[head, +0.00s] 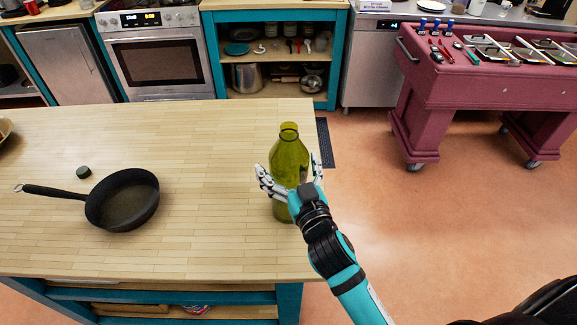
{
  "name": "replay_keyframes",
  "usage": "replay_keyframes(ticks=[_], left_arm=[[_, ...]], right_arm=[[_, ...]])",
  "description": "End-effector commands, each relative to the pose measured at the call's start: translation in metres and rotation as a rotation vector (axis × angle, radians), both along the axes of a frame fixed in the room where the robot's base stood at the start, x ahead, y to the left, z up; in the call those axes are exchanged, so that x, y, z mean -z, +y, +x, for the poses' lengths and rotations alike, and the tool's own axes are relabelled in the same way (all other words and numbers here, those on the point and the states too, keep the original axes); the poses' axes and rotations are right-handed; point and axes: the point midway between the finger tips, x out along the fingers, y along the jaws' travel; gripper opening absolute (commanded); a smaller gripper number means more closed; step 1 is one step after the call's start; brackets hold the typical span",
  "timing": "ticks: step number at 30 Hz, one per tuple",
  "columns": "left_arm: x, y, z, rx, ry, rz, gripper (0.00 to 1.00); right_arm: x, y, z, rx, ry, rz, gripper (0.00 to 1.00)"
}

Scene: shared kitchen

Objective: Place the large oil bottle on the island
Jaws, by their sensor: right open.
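The large oil bottle (289,155) is green and see-through. It stands upright on the wooden island (210,140), close to its right edge. My right gripper (288,172) is at the bottle, with one finger to its left and one to its right. The gripper is open around the bottle's body. The wrist hides part of the bottle's lower right side. My left gripper is not in view.
A black frying pan (124,200) lies on the island at left, with a small dark green cap (83,172) behind it. A maroon wheeled cart (480,90) stands at the right. The floor (450,220) between island and cart is clear.

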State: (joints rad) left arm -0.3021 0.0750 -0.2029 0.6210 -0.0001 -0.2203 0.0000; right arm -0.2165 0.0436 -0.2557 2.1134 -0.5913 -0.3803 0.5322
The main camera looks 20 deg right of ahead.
Motion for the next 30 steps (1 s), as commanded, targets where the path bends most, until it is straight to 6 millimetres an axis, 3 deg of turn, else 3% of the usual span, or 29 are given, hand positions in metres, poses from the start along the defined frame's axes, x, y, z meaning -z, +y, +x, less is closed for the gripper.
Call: replay_keyframes(ticks=[8, 21, 30], left_arm=[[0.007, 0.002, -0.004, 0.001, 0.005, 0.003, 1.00], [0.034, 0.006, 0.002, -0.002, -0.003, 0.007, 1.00], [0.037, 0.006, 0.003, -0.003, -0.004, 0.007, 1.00]], right_arm=[[0.003, -0.001, -0.017, -0.001, 0.001, 0.001, 1.00], [0.004, -0.005, -0.103, 0.000, 0.002, 0.003, 1.00], [-0.001, -0.006, -0.120, 0.000, -0.002, 0.001, 1.00]])
